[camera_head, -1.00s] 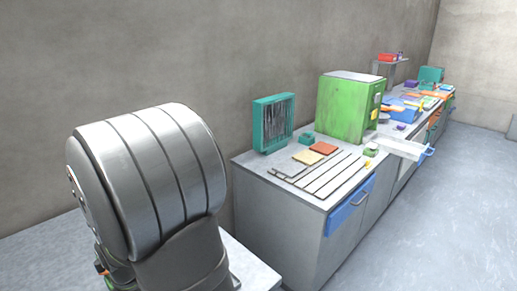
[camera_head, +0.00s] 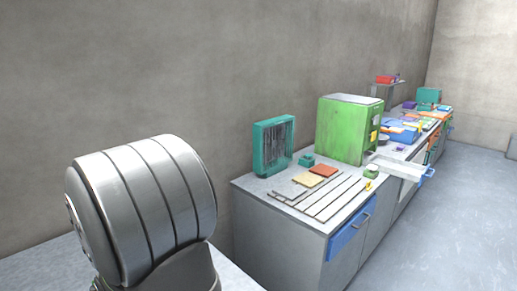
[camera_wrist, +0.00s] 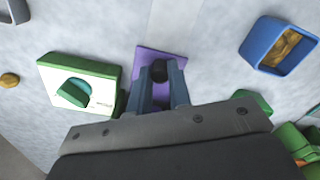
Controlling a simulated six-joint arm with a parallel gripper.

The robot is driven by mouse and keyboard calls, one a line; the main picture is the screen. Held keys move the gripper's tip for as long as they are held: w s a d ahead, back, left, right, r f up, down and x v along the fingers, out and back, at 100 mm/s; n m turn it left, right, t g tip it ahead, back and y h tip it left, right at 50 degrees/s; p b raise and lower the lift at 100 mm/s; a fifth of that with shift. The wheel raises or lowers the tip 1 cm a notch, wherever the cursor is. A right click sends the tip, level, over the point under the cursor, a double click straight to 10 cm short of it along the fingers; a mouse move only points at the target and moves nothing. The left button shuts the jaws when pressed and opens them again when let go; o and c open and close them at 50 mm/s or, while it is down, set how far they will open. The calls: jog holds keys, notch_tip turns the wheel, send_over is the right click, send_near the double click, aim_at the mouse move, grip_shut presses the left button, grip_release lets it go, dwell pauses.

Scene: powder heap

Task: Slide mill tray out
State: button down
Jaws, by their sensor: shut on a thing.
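The fingers and gripper body hide much of the purple piece. I cannot tell whether it is the mill tray. In the head view a green box (camera_head: 340,130) that may be the mill stands on the counter. My gripper is not visible in the head view.
In the wrist view a white and green block with a green knob (camera_wrist: 75,93) is left of the fingers, and a blue cup with brown contents (camera_wrist: 286,47) is at upper right. In the head view a teal rack (camera_head: 273,145) and flat strips (camera_head: 330,196) lie nearer on the counter.

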jog(key=shift+s+d, duration=3.4)
jog(key=c, duration=1.4)
grip_release()
jog(key=shift+s+d, duration=0.1)
notch_tip(320, 180, up, 8)
jog(key=shift+f, duration=0.25)
jog(key=shift+f, duration=0.1)
notch_tip(320, 180, down, 7)
jog(key=shift+f, duration=0.15)
jog(key=shift+w+a, duration=0.4)
